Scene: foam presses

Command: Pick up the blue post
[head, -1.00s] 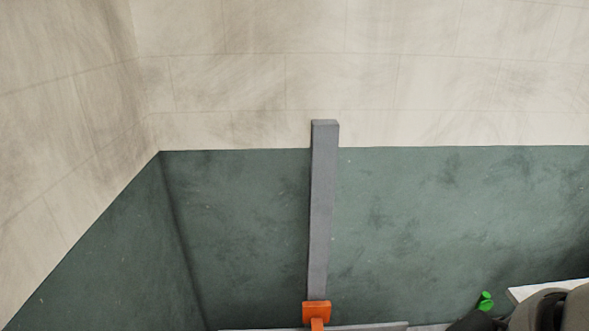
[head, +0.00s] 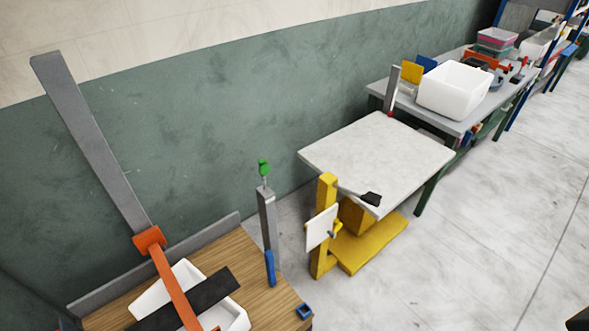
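A blue post (head: 270,268) stands upright near the right edge of a wooden-topped bench (head: 220,262), in front of a grey upright (head: 267,222) with a green knob (head: 263,168) on top. It looks short and slim, and I cannot tell whether it touches the grey upright. A small blue square piece with a dark opening (head: 304,311) lies at the bench's front right corner. Neither of my grippers can be made out in the head view.
A tall grey column with an orange arm (head: 172,283) rises over white bins and a dark bar on the bench's left. A yellow stand (head: 326,225) and a white-topped table (head: 385,150) are to the right. A farther table holds a white bin (head: 455,88).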

